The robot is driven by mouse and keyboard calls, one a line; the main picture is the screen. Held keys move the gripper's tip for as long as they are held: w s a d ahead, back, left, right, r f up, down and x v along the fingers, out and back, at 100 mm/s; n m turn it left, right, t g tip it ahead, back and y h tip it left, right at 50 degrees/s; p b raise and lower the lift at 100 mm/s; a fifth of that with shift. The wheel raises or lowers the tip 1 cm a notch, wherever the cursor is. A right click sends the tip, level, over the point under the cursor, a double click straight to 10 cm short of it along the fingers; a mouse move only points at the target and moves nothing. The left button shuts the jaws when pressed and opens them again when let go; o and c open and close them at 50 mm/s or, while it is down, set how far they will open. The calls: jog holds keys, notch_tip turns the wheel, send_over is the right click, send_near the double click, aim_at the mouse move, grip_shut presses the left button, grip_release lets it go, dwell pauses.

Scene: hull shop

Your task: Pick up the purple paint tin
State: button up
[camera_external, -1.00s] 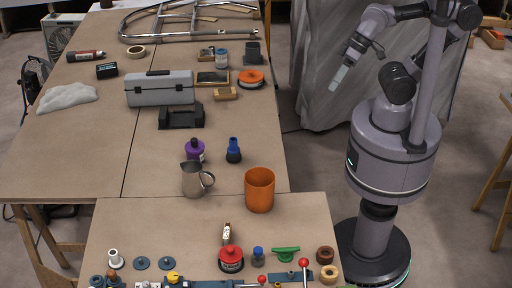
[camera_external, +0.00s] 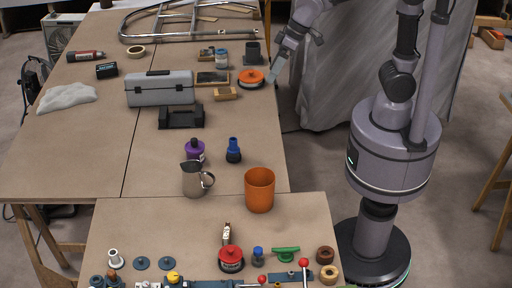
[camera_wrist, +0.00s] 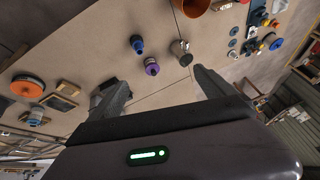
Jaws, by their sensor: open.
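The purple paint tin (camera_external: 195,152) stands on the brown table, just behind the metal pitcher (camera_external: 192,180) and left of a blue tin-like object (camera_external: 233,150). In the wrist view the purple tin (camera_wrist: 151,66) shows beyond my fingers, between the blue object (camera_wrist: 137,44) and the pitcher (camera_wrist: 181,50). My gripper (camera_external: 272,78) is near the table's right edge, close to the orange-lidded item (camera_external: 250,78), well behind and right of the purple tin. In the wrist view my gripper (camera_wrist: 160,88) has its fingers apart with nothing between them.
An orange cup (camera_external: 259,190) stands right of the pitcher. A grey toolbox (camera_external: 160,88) and a black holder (camera_external: 181,117) stand behind the tin. A front table (camera_external: 120,222) carries several small parts. The tabletop left of the tin is bare.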

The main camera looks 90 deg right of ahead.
jog(key=w+d+f, duration=0.2)
jog(key=w+f, duration=0.2)
jog(key=w, duration=0.5)
jog(key=n+g+h, duration=0.1)
jog(key=n, duration=0.2)
send_near(194, 147)
jog(key=b+x, duration=0.1)
jog(key=x, duration=0.1)
jog(key=d+b+x, duration=0.1)
jog(key=b+x, duration=0.1)
jog(key=x, duration=0.1)
jog(key=shift+w, duration=0.3)
jog(key=b+x, duration=0.1)
jog(key=x, duration=0.1)
jog(key=b+x, duration=0.1)
jog(key=x, duration=0.1)
jog(key=s+b+x, duration=0.1)
jog(key=x, duration=0.1)
jog(key=shift+f, duration=0.15)
jog(key=shift+r, duration=0.2)
jog(key=shift+c, duration=0.2)
jog(key=c, duration=1.7)
